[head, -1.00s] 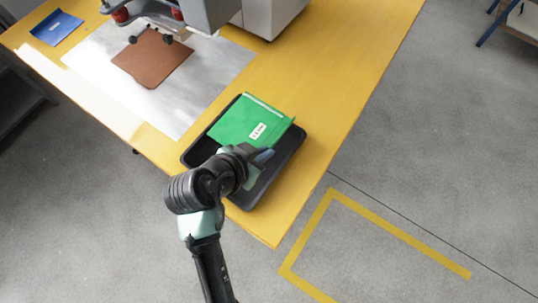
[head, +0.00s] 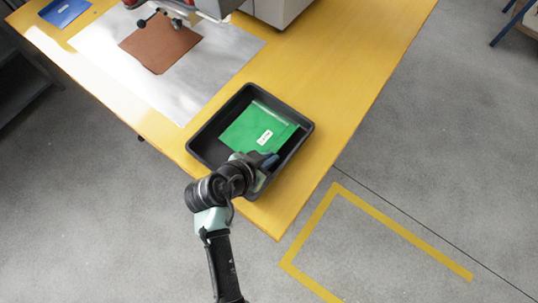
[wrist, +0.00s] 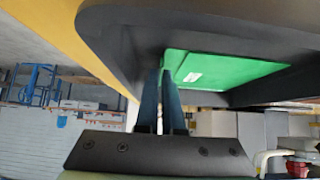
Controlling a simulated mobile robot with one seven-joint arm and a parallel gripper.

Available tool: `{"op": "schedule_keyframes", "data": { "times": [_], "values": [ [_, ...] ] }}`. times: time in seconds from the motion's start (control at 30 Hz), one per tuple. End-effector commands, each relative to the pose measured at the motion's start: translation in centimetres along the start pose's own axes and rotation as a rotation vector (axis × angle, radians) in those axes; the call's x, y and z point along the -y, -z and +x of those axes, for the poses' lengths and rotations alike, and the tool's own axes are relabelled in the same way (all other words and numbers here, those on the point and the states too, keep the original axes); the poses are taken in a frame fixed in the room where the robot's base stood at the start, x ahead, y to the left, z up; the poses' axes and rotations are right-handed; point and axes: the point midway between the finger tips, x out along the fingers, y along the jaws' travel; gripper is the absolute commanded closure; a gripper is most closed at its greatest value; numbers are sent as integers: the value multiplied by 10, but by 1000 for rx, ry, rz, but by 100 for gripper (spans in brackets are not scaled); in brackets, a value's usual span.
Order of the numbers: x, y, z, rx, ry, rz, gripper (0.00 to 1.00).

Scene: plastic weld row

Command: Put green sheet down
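The green sheet (head: 258,128), with a small white label, lies inside the black tray (head: 199,154) on the yellow table, looking nearly flat. My gripper (head: 263,160) is at the sheet's near edge, over the tray's near side. In the wrist view the two dark fingers (wrist: 163,78) are close together, with their tips at the edge of the green sheet (wrist: 215,69). They look shut on that edge, though the grip itself is partly hidden. The black tray (wrist: 190,22) fills the top of the wrist view.
A brown sheet (head: 160,45) lies on a pale mat (head: 110,62) under a machine (head: 276,10) at the back. A blue sheet (head: 64,11) is at the far left. The table (head: 352,60) is clear right of the tray.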

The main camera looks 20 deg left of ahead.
Motion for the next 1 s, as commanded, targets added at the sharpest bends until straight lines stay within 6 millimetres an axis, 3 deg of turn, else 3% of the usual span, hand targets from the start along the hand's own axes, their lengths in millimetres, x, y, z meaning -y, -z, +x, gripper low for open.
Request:
{"op": "schedule_keyframes", "data": {
  "times": [0.03, 0.17, 0.57, 1.0],
  "values": [
    [0, 0, 0, 1, 0, 0, 87],
    [0, 0, 0, 1, 0, 0, 66],
    [0, 3, -8, 1, 1, -1, 66],
    [0, 3, -95, 1, 1, 1, 66]
  ]
}}
